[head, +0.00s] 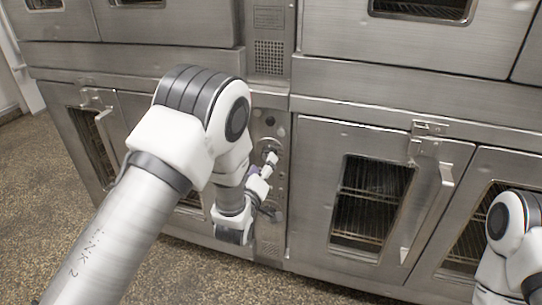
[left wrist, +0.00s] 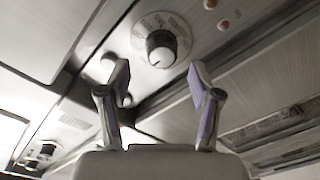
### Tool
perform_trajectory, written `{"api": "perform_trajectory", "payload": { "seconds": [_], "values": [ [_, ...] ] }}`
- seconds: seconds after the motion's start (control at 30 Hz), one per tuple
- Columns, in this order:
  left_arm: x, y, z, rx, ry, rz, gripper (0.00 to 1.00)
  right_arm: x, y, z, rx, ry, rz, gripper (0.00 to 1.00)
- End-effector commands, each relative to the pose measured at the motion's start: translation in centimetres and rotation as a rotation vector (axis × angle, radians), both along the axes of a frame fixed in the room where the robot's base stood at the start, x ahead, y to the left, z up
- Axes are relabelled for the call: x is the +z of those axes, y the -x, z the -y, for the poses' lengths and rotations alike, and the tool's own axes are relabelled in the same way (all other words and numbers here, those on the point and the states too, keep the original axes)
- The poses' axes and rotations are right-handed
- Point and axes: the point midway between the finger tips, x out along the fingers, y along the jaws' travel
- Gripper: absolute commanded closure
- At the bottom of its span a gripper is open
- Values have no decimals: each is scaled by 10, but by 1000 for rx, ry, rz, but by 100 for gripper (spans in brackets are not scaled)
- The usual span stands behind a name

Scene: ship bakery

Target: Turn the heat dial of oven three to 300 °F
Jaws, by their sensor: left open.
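The heat dial is a dark round knob with a pale face on a marked round plate. In the left wrist view the dial (left wrist: 161,48) sits beyond and between my open fingertips, and its marks are too blurred to read. In the head view the dial (head: 270,154) is on the narrow control panel between oven doors, partly hidden by my gripper. My left gripper (head: 267,168) is in front of this panel; in the left wrist view its two fingers (left wrist: 157,77) stand apart with nothing between them. Whether they touch the dial is unclear. My right gripper is out of view.
An oven door (head: 318,190) with a window and a long handle (head: 430,195) is right of the panel. Another door (head: 80,130) is at left. Small round buttons (left wrist: 223,25) sit near the dial. Speckled floor (head: 45,200) is open at lower left.

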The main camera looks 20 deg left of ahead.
Motion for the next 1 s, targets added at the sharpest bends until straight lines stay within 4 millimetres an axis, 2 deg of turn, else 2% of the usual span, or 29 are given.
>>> {"api": "perform_trajectory", "payload": {
  "seconds": [0.1, 0.2, 0.3, 0.5, 0.57, 0.6, 0.67, 0.7, 1.0],
  "values": [
    [-2, -23, -1, 2, 1, 2, 36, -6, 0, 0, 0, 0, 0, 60],
    [-2, -37, -1, 1, 1, 1, 36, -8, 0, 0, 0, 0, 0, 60],
    [-1, -44, -1, 1, -1, 0, 36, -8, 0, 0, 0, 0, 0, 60],
    [-1, -44, -1, 1, -1, -2, 36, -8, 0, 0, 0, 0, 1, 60],
    [-1, -44, -2, 1, -1, -2, 54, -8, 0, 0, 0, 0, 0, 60],
    [-1, -44, -2, 1, -1, -2, 68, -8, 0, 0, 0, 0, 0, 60],
    [-1, -44, -2, 1, -1, -2, 89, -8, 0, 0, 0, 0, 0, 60],
    [-1, -44, -2, 1, -1, -2, 96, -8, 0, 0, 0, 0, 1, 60],
    [-1, -44, -2, 1, -14, -2, 96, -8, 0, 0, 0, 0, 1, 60]
  ]
}}
